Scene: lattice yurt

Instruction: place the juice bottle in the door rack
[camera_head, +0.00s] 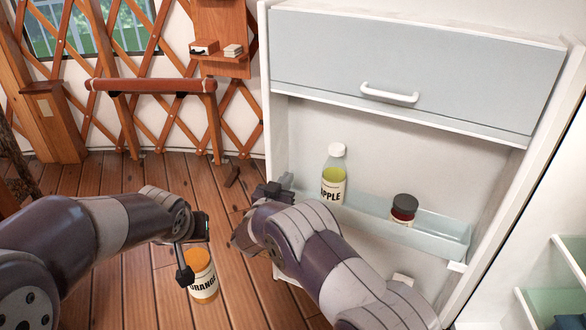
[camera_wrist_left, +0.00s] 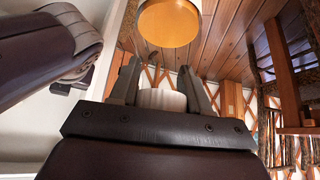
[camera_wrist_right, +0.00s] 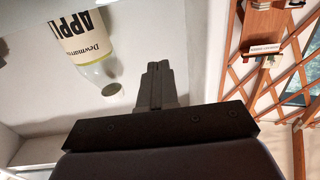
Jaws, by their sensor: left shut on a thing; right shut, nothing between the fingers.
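The juice bottle (camera_head: 203,280), orange with a white ORANGE label, hangs over the floor left of the fridge door. My left gripper (camera_head: 193,252) is shut on its upper end. In the left wrist view a white, cap-like part (camera_wrist_left: 162,100) sits between the fingers, with a round orange face of the bottle (camera_wrist_left: 168,24) beyond. The door rack (camera_head: 365,224) is a pale blue trough on the door. My right gripper (camera_head: 277,188) is shut and empty near the rack's left end; its closed fingers show in the right wrist view (camera_wrist_right: 154,84).
An APPLE bottle (camera_head: 333,178) with a white cap stands in the rack's left part. A dark-lidded jar (camera_head: 404,209) stands farther right. Rack room shows between them and right of the jar. My right arm covers the rack's lower left front. A handled flap (camera_head: 400,75) is above.

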